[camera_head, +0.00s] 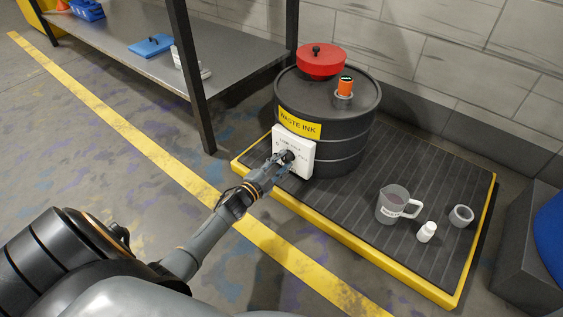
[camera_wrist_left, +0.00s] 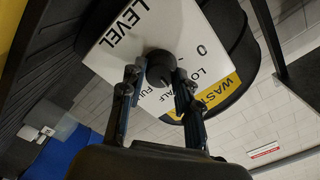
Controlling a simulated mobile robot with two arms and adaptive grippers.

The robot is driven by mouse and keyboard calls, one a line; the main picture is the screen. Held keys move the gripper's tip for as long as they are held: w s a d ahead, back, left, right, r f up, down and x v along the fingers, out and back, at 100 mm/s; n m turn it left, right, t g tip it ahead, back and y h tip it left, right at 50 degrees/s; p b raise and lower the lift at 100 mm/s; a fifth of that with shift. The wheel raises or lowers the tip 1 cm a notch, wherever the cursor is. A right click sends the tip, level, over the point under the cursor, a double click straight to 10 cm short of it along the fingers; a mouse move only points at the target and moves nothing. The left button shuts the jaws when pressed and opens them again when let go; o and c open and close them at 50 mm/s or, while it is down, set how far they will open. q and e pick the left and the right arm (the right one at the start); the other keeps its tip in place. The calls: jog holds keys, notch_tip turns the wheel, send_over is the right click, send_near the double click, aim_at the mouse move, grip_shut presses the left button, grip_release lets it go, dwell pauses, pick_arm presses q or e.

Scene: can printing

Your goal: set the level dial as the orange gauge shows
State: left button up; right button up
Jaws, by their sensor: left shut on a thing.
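The level dial is a dark round knob (camera_wrist_left: 160,66) on a white panel (camera_head: 301,145) fixed to the front of the black waste ink drum (camera_head: 335,135). In the left wrist view the panel reads LEVEL, with marks 0, LOW, HALF and FULL around the knob. My left gripper (camera_head: 284,159) is shut on the knob, one finger on each side; it also shows in the left wrist view (camera_wrist_left: 157,78). Where the knob points is too unclear to tell. The orange gauge (camera_head: 345,85) stands upright on the drum's lid; its reading is too small to make out. My right gripper is not in view.
A red lid (camera_head: 320,60) sits on the drum. The drum stands on a yellow-edged pallet (camera_head: 350,225) with a measuring jug (camera_head: 391,203), a white bottle (camera_head: 427,232) and a grey ring-shaped piece (camera_head: 461,216) on the right. A metal shelf (camera_head: 225,55) stands behind left.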

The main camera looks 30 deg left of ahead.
pick_arm(q)
jog(key=m, duration=0.5)
jog(key=shift+f+m+b, duration=0.15)
jog(key=shift+m+b, duration=0.15)
jog(key=shift+b, duration=0.1)
jog(key=m+b, duration=0.1)
jog(key=m, duration=0.2)
jog(key=shift+m+b, duration=0.55)
jog(key=shift+m, duration=1.25)
jog(key=o, duration=1.1)
jog(key=shift+o, duration=0.2)
jog(key=s, duration=0.7)
jog(key=shift+s+a, duration=0.25)
jog(key=shift+s, duration=0.05)
